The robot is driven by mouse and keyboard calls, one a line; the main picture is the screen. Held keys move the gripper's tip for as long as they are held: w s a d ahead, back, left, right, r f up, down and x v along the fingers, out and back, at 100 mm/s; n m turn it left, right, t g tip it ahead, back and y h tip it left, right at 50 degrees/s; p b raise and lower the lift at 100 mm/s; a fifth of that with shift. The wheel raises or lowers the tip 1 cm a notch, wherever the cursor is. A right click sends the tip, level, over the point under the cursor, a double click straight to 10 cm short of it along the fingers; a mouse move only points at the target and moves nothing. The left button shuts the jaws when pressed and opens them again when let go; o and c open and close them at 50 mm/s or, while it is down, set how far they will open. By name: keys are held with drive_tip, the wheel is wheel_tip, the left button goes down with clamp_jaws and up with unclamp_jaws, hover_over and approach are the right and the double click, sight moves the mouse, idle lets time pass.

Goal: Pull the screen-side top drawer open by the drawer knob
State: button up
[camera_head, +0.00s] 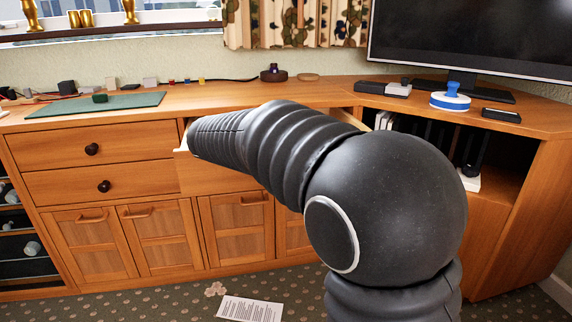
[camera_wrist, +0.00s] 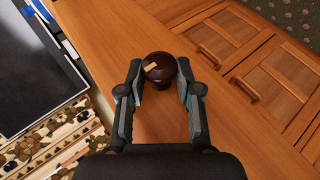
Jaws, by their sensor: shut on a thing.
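The drawer knob (camera_wrist: 160,72) is round and dark brown with a light patch, seen in the wrist view. My gripper (camera_wrist: 160,67) has one finger on each side of the knob and is shut on it. The wooden drawer front (camera_wrist: 158,128) fills the space around and below the fingers. In the head view my arm covers the knob, my gripper and most of the drawer front. A pale drawer edge (camera_head: 182,149) juts out past the arm at the left, so the drawer seems to stand partly out; how far is hard to tell.
The black screen (camera_head: 480,38) stands on the cabinet top at the right. A blue and white object (camera_head: 450,98) is near it. Left drawers with dark knobs (camera_head: 92,149) are shut. A paper sheet (camera_head: 250,309) lies on the carpet.

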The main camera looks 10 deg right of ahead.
drive_tip(key=shift+s, duration=0.45)
drive_tip(key=shift+s, duration=1.85)
drive_tip(key=o, duration=1.2)
